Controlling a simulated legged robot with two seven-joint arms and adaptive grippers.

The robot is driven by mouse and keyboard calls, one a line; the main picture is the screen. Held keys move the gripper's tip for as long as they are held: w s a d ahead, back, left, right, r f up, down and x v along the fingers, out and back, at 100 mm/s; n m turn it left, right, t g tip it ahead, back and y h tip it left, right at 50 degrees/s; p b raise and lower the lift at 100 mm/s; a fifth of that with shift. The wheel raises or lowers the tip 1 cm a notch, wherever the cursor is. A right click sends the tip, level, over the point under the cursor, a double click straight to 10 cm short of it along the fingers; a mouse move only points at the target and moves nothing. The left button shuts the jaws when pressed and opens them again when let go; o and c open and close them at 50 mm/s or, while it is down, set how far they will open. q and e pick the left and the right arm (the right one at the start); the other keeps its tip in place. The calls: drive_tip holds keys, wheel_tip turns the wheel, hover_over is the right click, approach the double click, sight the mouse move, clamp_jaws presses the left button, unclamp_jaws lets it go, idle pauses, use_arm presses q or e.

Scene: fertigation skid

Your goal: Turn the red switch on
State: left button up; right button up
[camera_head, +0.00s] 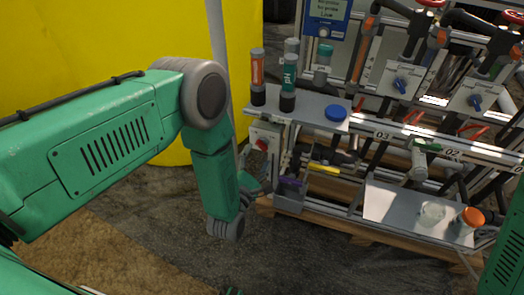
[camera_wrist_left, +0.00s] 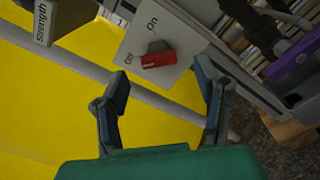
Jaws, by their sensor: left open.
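The red switch (camera_head: 262,144) is on a light grey plate at the left end of the skid. In the left wrist view the red switch (camera_wrist_left: 158,59) lies across the plate, one end beside the "Off" label; "On" is printed above it. My left gripper (camera_head: 262,186) is just below the switch in the head view. In the left wrist view the left gripper (camera_wrist_left: 161,78) is open and empty, its fingers to either side of the switch and apart from it. My right gripper is out of view; only part of a green arm shows at the right edge.
A yellow tank (camera_head: 110,40) and a grey pole (camera_head: 219,60) stand left of the skid. Above the switch, a shelf holds probes and a blue cap (camera_head: 335,113). A purple-handled item (camera_head: 291,181) sits in a holder close right of my left gripper. Dark floor is clear below.

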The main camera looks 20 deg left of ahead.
sight(262, 148)
use_arm(q)
drive_tip(key=w+b, duration=0.1)
drive_tip(key=w, duration=0.3)
drive_tip(key=shift+d+f, duration=0.1)
drive_tip(key=shift+w, duration=0.35)
drive_tip(key=c, duration=1.2)
